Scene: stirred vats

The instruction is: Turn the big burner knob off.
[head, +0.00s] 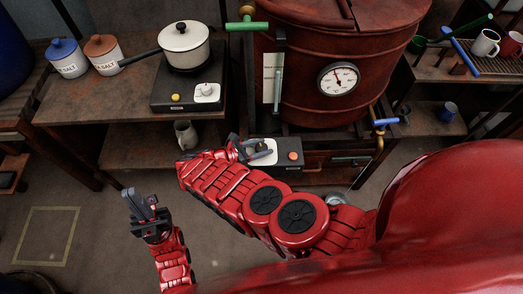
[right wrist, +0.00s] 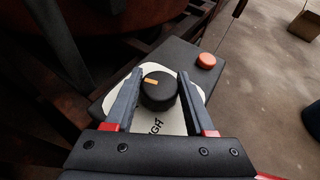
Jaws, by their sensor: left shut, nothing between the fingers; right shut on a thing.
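The big burner knob (right wrist: 158,95) is a round black knob with an orange mark on top, in the right wrist view. The mark lies toward the knob's upper-left edge. It sits on a white dial plate (right wrist: 172,122) with partly hidden lettering that looks like HIGH. My right gripper (right wrist: 159,80) is shut on the knob, one finger on each side. In the head view my right gripper (head: 240,149) is at the burner's control box (head: 312,160) below the big vat, and mostly hides the knob. My left gripper (head: 130,192) is shut and empty, above the floor.
An orange button (right wrist: 206,61) is beside the dial. The red vat (head: 340,40) with a gauge stands behind. The floor near my left gripper is clear.

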